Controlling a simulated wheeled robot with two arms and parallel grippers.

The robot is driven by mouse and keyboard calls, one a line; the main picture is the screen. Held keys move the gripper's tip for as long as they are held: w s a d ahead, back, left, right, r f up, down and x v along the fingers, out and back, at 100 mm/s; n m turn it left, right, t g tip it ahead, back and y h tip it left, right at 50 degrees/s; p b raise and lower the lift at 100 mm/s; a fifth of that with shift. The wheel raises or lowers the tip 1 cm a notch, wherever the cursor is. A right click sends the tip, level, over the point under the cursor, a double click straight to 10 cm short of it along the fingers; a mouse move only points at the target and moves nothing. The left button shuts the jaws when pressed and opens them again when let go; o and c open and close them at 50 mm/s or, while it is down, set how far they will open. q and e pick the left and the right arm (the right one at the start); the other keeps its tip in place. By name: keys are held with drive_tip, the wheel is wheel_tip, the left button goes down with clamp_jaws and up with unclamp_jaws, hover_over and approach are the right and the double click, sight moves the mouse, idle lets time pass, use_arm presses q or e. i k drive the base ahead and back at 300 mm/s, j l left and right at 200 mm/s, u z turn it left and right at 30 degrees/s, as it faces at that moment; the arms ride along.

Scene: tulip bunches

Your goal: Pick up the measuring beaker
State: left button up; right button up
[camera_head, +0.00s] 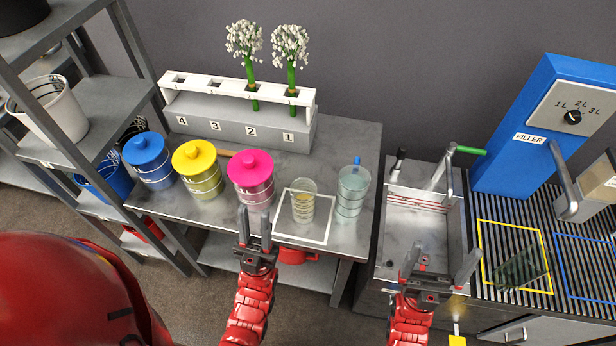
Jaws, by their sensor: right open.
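The measuring beaker (303,203), clear with yellowish markings, stands upright inside a white square outline (318,239) on the metal table. My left gripper (254,214) is in front of the pink-lidded canister, left of the beaker and apart from it. Its fingers are apart with nothing seen between them. My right gripper (443,250) is spread wide and empty, over the front of the sink unit, well right of the beaker.
A clear glass container with a blue stick (352,193) stands close right of the beaker. Canisters with pink (251,165), yellow (195,156) and blue (147,149) lids stand to its left. Behind is a numbered rack (235,128) with two white-flowered bunches. A blue filler machine (510,130) is at right.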

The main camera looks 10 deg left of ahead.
sight(303, 190)
drive_tip(key=z, duration=1.5)
drive_tip(key=u, duration=1.85)
drive_tip(key=k+l+u, duration=0.15)
drive_tip(key=u, duration=0.25)
drive_tip(key=k+l+u, duration=0.15)
drive_tip(key=u, duration=0.2)
